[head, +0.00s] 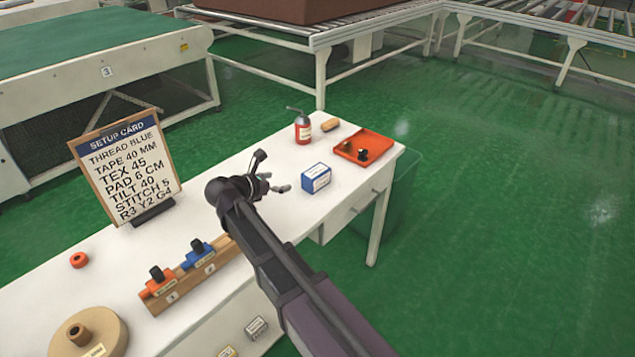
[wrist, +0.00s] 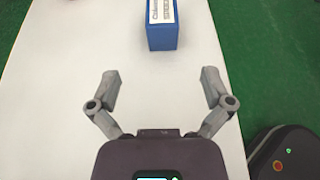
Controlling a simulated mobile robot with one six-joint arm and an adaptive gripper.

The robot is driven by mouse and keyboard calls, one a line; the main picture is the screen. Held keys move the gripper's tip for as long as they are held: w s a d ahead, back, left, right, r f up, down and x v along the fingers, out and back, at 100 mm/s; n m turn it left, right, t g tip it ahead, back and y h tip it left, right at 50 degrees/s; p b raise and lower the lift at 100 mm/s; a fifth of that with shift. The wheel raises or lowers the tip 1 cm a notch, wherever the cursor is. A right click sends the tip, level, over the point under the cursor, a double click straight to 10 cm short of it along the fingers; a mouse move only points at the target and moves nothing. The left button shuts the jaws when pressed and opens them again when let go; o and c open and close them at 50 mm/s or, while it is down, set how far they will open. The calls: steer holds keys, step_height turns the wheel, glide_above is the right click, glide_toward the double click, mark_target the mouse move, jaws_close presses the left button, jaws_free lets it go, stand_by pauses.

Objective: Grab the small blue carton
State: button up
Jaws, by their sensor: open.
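The small blue carton (head: 316,178) stands on the white table (head: 230,175), with a white label on its top. In the wrist view the carton (wrist: 161,30) is at the top centre, ahead of my fingertips and partly cut off by the frame edge. My gripper (head: 277,182) is just left of the carton in the head view. In the wrist view my gripper (wrist: 160,88) is open and empty, its two fingers spread wider than the carton. A gap of bare table shows between the fingertips and the carton.
A setup card (head: 125,165) stands at left.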

mark_target(309, 176)
stand_by(0.3)
steer(key=b+x, duration=0.3)
steer(key=x, duration=0.5)
steer(key=shift+s+f, duration=0.1)
steer(key=shift+w+d, duration=0.2)
steer(key=shift+w, duration=0.1)
steer(key=shift+d+f, duration=0.1)
steer(key=shift+b+x, duration=1.1)
steer(key=shift+x, duration=1.45)
steer(key=c, duration=1.2)
